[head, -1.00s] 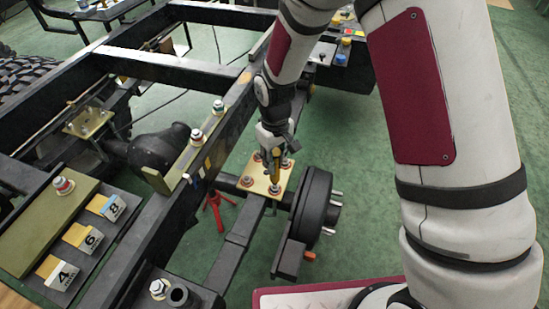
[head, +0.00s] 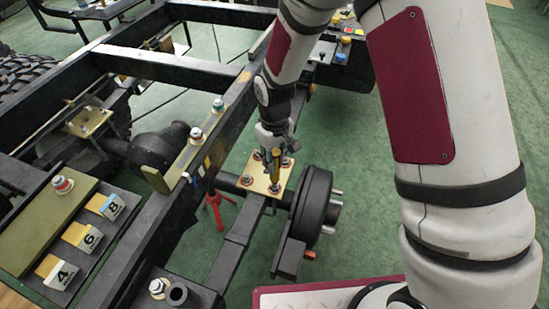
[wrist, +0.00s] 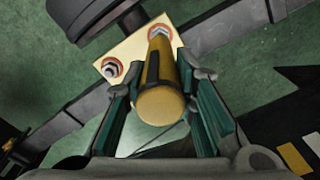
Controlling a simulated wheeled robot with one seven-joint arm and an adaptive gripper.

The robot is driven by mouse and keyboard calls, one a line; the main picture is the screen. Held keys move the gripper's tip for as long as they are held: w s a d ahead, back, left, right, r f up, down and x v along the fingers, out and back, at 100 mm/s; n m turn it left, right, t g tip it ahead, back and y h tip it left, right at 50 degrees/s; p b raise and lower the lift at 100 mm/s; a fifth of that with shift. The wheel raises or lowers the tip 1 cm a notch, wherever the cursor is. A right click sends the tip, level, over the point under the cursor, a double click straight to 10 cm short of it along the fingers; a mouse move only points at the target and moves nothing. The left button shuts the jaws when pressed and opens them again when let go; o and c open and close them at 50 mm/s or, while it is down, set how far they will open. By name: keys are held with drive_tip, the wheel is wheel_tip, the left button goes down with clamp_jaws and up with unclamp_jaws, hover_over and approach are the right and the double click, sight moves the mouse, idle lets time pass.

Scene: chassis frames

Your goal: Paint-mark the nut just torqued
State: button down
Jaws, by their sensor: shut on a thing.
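My gripper (head: 273,157) is shut on a yellow paint marker (head: 276,174), which points down over the pale square plate (head: 259,184) on the axle. In the wrist view the marker (wrist: 160,88) lies between the two fingers, its thick end towards the camera. Its far end overlaps a nut (wrist: 159,34) ringed in red-orange; the tip is hidden, so I cannot tell if it touches. Another ringed nut (wrist: 111,68) sits to the left on the same plate (wrist: 128,50). In the head view several nuts stand at the plate's corners, including one (head: 247,181) at left.
A black hub drum (head: 312,205) with studs stands right of the plate. The dark frame rail (head: 165,215) runs along its left. Blocks numbered 4, 6 and 8 (head: 75,235) lie at lower left. A red stand (head: 215,207) is below the axle.

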sight(275, 151)
drive_tip(key=shift+f, duration=0.35)
idle(1.8)
drive_tip(key=shift+r, duration=0.1)
drive_tip(key=shift+r+p, duration=0.5)
drive_tip(key=shift+r, duration=0.5)
drive_tip(key=shift+r+p, duration=1.7)
drive_tip(key=shift+r, duration=0.75)
